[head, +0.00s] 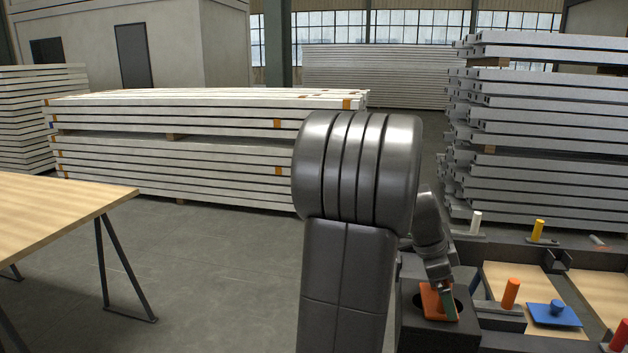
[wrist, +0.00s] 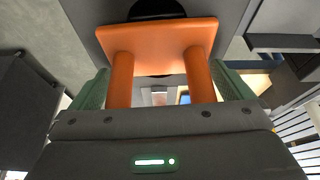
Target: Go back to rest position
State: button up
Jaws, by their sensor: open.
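My gripper (head: 449,302) is low at the right in the head view, over a dark box with a round opening (head: 407,317). An orange piece (head: 430,300) is at that opening, right by the fingers. In the wrist view the orange piece (wrist: 160,36) shows as a flat plate with two round posts. The green fingers of my gripper (wrist: 163,86) stand apart, one on each outer side of the posts. I cannot tell whether they touch the posts. How the plate rests at the opening is partly hidden.
A dark frame with wooden panels lies right of the box. It carries an orange peg (head: 511,293), a blue plate with a knob (head: 555,314), and white (head: 475,222) and yellow (head: 538,230) pegs. A wooden table (head: 60,215) stands left. Open floor lies between.

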jog(key=shift+r+n+t, duration=0.1)
jog(key=shift+n+t, duration=0.3)
jog(key=shift+n, duration=0.6)
